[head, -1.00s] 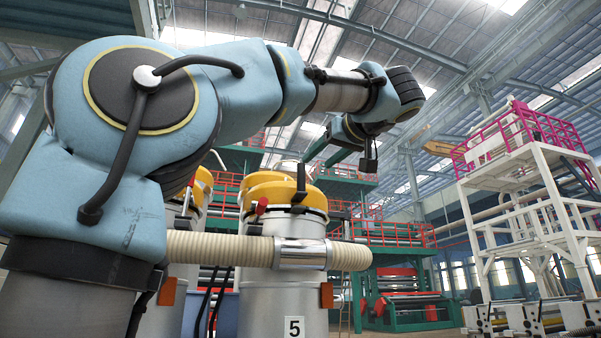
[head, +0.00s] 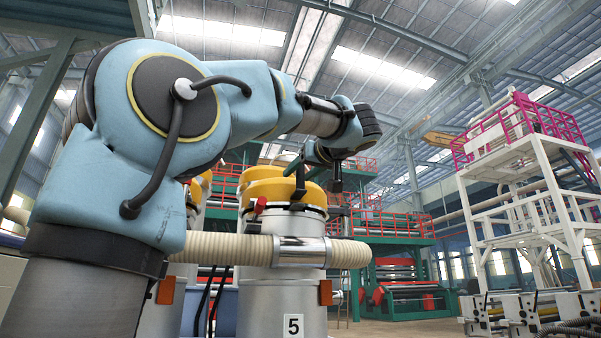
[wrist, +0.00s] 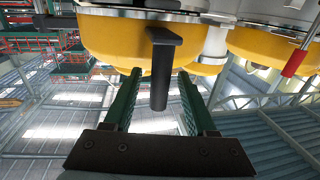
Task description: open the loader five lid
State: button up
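Loader five (head: 282,295) is a silvery cylinder with a "5" label. Its yellow lid (head: 265,187) sits down on top. A black upright handle (head: 299,182) stands at the lid's right side, and a red-tipped lever (head: 260,205) is at its front. My gripper (head: 297,165) reaches down-left to the top of the black handle. In the wrist view, which looks upside down, its two green fingers (wrist: 159,82) are apart, on either side of the black handle (wrist: 160,62), with gaps showing. The yellow lid (wrist: 108,40) lies just beyond. Contact with the handle is not visible.
A cream hose (head: 220,248) with a metal clamp crosses the front of loader five. Another yellow-lidded loader (head: 200,190) stands behind at left. A green machine with red rails (head: 395,260) and a white tower (head: 530,190) stand farther away at right.

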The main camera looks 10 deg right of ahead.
grip_shut()
dwell(1.3)
